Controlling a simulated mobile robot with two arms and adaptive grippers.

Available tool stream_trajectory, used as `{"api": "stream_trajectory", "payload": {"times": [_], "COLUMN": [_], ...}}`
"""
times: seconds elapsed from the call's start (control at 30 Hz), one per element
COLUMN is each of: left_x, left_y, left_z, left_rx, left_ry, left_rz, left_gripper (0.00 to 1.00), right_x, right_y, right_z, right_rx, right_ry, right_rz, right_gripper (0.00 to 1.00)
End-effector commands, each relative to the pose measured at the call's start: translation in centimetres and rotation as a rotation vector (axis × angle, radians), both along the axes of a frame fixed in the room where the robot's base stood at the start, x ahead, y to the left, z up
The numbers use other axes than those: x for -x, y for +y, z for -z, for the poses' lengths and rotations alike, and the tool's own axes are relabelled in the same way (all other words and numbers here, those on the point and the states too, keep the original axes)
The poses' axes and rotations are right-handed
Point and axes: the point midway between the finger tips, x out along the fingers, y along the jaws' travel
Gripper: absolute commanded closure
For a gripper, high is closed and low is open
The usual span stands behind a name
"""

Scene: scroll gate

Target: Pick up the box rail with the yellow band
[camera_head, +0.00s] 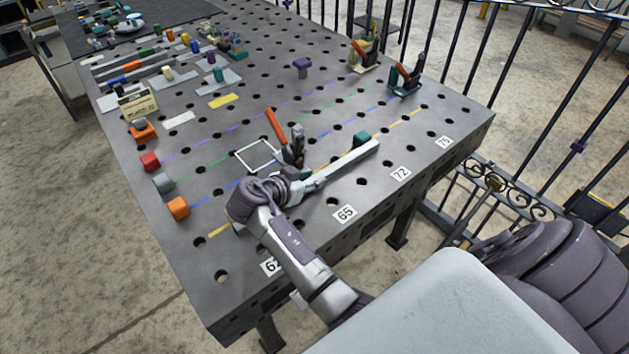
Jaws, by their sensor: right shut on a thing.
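A long pale grey box rail (345,160) lies along the yellow line near the front edge of the perforated steel table. My right gripper (303,184) is shut on the left end of this rail. No yellow band shows on it; that end is partly hidden by the gripper. A teal block (362,138) sits against the rail's far side near its right end. Other grey rails with coloured bands lie at the table's far left, among them one with a blue band (117,80). My left gripper is not in view.
An orange-handled clamp (276,131) stands just behind my right gripper, beside a white square outline (257,156). Two more clamps stand at the back right. Red (150,161), grey (164,183) and orange (178,208) blocks line the left edge. Metal gate bars stand beyond the right side.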

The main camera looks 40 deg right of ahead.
Motion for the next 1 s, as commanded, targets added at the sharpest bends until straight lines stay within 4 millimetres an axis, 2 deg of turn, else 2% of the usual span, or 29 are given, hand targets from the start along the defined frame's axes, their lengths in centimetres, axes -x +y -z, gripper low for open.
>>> {"api": "stream_trajectory", "payload": {"times": [0.03,0.1,0.3,0.63,0.77,0.97,1.0], "left_x": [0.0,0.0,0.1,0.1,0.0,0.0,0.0], "left_y": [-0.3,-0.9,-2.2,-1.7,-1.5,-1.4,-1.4], "left_z": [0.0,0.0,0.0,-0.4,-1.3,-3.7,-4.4], "left_rx": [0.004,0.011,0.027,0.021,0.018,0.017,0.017], "left_ry": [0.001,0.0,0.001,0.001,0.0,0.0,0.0], "left_rz": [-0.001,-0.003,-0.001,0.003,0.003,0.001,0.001], "left_gripper": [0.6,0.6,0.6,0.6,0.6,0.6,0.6], "right_x": [0.0,0.0,0.0,-0.2,-0.3,-0.3,0.4], "right_y": [0.0,0.0,0.0,0.0,0.1,0.0,-0.7], "right_z": [0.0,0.0,0.0,-0.7,-1.9,-5.3,-5.6], "right_rx": [0.0,0.0,0.0,0.003,0.002,0.003,0.005], "right_ry": [0.001,0.002,0.002,-0.004,-0.007,-0.009,-0.005], "right_rz": [0.0,-0.001,-0.003,-0.007,-0.008,-0.007,-0.004], "right_gripper": [0.91,1.0,1.0,1.0,1.0,1.0,1.0]}}
